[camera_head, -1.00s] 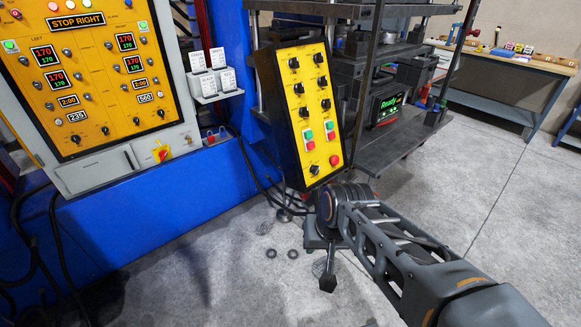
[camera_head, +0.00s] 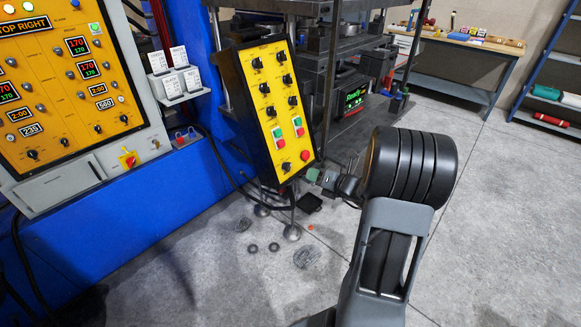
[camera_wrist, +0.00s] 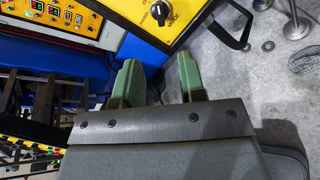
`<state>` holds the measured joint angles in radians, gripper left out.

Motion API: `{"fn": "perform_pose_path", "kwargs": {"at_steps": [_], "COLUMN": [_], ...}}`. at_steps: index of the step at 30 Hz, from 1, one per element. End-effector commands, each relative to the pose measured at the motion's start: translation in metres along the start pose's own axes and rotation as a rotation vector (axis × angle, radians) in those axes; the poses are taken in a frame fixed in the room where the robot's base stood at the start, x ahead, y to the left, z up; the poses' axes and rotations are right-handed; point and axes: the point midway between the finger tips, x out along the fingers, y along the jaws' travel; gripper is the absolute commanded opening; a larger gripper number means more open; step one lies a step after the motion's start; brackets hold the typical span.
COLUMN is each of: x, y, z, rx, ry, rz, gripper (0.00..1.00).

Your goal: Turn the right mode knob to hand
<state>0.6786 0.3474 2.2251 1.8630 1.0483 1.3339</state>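A yellow operator panel (camera_head: 272,105) in a black tilted box carries two columns of black knobs, green and red buttons and a red mushroom button (camera_head: 305,155). A black knob (camera_head: 286,166) sits at its lower left. In the wrist view a black knob (camera_wrist: 160,12) on the yellow panel has partly cut-off lettering that seems to read MODE; its setting is unreadable. I cannot tell for sure which knob in the head view it is. My gripper (camera_head: 314,176) is beside the panel's lower right corner. In the wrist view its green fingers (camera_wrist: 160,75) are apart and empty, short of the knob.
A larger yellow control cabinet (camera_head: 75,85) stands at left on a blue machine frame. The dark press (camera_head: 300,45) with a green-lit display (camera_head: 355,98) is behind the panel. A workbench (camera_head: 460,55) stands at the back. Grey floor at right is mostly clear.

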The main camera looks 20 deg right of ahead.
Motion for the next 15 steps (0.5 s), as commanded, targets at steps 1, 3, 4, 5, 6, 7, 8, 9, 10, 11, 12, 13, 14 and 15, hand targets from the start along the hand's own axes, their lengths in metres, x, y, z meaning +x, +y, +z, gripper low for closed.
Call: {"fn": "perform_pose_path", "kwargs": {"at_steps": [1,3,4,5,6,7,8,9,10,11,12,13,14,15], "x": [0.007,0.02,0.025,0.031,0.039,0.045,0.051,0.059,0.065,0.07,0.078,0.083,0.087,0.094], "y": [0.0,0.0,0.0,0.0,0.0,0.0,0.0,0.0,0.0,0.0,0.001,0.0,0.0,0.001], "z": [0.0,-0.001,0.0,0.0,0.0,-0.001,-0.001,0.0,0.0,0.0,-0.001,0.0,0.0,0.0], "rx": [0.007,0.008,0.007,0.006,0.005,0.005,0.005,0.004,0.004,0.004,0.004,0.003,0.003,0.002], "ry": [-0.001,0.0,0.001,0.001,0.001,0.002,0.001,0.002,0.001,0.002,0.002,0.001,0.002,0.001], "rz": [0.0,0.0,0.0,0.001,0.001,0.0,0.0,0.001,0.001,0.001,0.0,0.0,0.0,0.001], "gripper": [0.37,0.37,0.37,0.37,0.37,0.37,0.37,0.37,0.37,0.37,0.37,0.37,0.37,0.37]}}
